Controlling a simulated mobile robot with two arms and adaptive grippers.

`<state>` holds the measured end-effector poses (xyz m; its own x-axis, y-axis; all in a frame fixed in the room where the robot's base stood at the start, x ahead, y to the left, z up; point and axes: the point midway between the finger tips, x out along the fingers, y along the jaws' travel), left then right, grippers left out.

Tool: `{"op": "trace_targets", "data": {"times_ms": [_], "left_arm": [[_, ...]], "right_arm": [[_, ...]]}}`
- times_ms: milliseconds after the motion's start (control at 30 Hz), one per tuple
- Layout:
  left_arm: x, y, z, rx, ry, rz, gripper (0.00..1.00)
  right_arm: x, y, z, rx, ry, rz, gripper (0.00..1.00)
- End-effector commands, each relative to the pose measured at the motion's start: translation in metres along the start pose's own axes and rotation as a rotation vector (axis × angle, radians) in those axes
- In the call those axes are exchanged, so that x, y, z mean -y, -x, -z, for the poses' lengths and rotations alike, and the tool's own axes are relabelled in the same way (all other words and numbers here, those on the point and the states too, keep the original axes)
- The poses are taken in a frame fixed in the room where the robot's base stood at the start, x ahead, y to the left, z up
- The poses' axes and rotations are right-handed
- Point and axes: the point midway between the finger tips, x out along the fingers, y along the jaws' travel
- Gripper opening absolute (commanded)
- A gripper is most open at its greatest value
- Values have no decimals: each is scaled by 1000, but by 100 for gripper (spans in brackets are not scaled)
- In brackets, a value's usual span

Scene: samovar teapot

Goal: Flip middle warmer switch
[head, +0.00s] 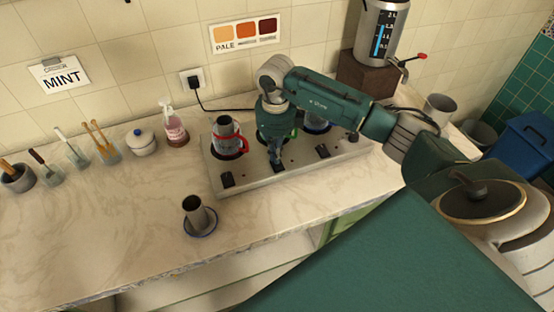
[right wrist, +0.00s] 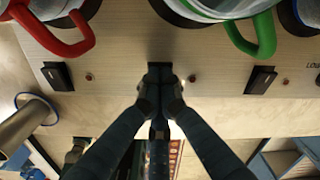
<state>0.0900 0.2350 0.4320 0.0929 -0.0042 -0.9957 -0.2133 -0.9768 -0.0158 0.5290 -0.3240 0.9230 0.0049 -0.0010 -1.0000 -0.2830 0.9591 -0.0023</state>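The warmer (head: 255,183) is a long beige panel against the wall with dark rocker switches along its front. The left switch (head: 228,180) and right switch (head: 322,151) show in the head view; the right wrist view also shows the left switch (right wrist: 57,76) and right switch (right wrist: 260,79). My right gripper (head: 277,165) points down at the middle of the panel. In the right wrist view its fingertips (right wrist: 160,88) are together right at the middle switch (right wrist: 160,67), which they partly cover. Its setting and any contact cannot be told. My left gripper is out of view.
A red-handled pot (head: 228,144) and a blue-rimmed pot (head: 316,124) stand on the warmer; a green-handled pot (right wrist: 262,38) is between them, behind my gripper. A metal cup on a saucer (head: 200,222) stands in front. A dispenser (head: 381,35) stands behind right.

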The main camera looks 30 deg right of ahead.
Motion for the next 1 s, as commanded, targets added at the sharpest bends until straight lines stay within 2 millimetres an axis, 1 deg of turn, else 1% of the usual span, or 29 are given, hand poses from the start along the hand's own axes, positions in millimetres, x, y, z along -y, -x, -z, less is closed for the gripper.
{"op": "trace_targets", "data": {"times_ms": [67, 800, 900, 1000], "left_arm": [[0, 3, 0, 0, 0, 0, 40], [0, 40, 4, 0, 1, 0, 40], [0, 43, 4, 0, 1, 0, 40], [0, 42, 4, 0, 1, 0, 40]], "right_arm": [[-1, 2, 2, -6, 1, -2, 0], [0, 63, 1, -4, 1, 0, 0], [0, 68, 1, -3, 1, -1, 0], [-1, 68, 1, -4, 1, -2, 0]]}}
